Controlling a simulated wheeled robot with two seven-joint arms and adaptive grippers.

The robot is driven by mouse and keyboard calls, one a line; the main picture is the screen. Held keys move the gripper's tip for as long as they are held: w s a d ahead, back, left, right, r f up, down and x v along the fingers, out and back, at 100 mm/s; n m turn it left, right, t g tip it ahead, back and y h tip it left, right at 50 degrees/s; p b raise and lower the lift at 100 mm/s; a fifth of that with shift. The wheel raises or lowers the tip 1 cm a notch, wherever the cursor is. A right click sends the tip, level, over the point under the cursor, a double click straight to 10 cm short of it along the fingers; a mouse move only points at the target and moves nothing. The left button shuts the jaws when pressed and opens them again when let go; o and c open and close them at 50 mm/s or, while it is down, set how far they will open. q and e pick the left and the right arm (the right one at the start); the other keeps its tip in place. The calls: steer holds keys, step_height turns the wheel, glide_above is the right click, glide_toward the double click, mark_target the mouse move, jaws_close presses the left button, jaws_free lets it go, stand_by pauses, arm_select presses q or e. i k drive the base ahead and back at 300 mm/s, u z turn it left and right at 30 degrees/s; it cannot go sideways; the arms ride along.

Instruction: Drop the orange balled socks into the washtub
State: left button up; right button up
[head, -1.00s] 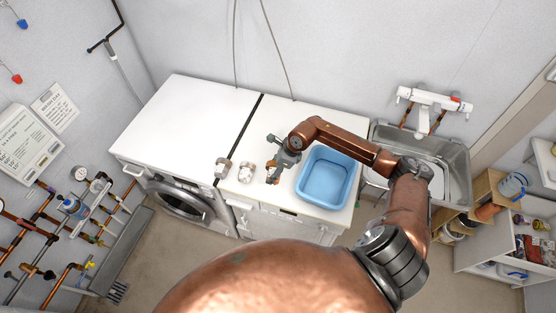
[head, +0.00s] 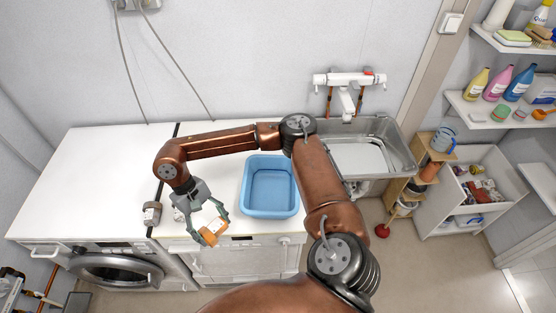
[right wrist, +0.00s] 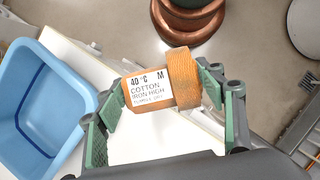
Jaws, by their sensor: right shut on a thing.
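The orange balled socks (head: 209,236) carry a white label reading 40 °C, M, cotton, iron high. My right gripper (head: 213,219) is shut on them and holds them near the counter's front edge, left of the washtub. In the right wrist view the socks (right wrist: 182,78) sit between the green finger pads of the gripper (right wrist: 165,95), label towards the camera. The light-blue washtub (head: 247,197) stands on the white counter beside the sink, and its inside looks empty. It also shows at the left of the right wrist view (right wrist: 22,150). My left gripper is out of view.
A grey balled pair (head: 152,213) and a whitish one (head: 179,212), partly hidden by my gripper, lie on the counter to the left. A metal sink (head: 395,150) with a wall tap (head: 346,98) is right of the tub. My right arm passes over the tub's back right side.

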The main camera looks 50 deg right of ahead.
mark_target(348, 166)
steer(key=z, duration=2.35)
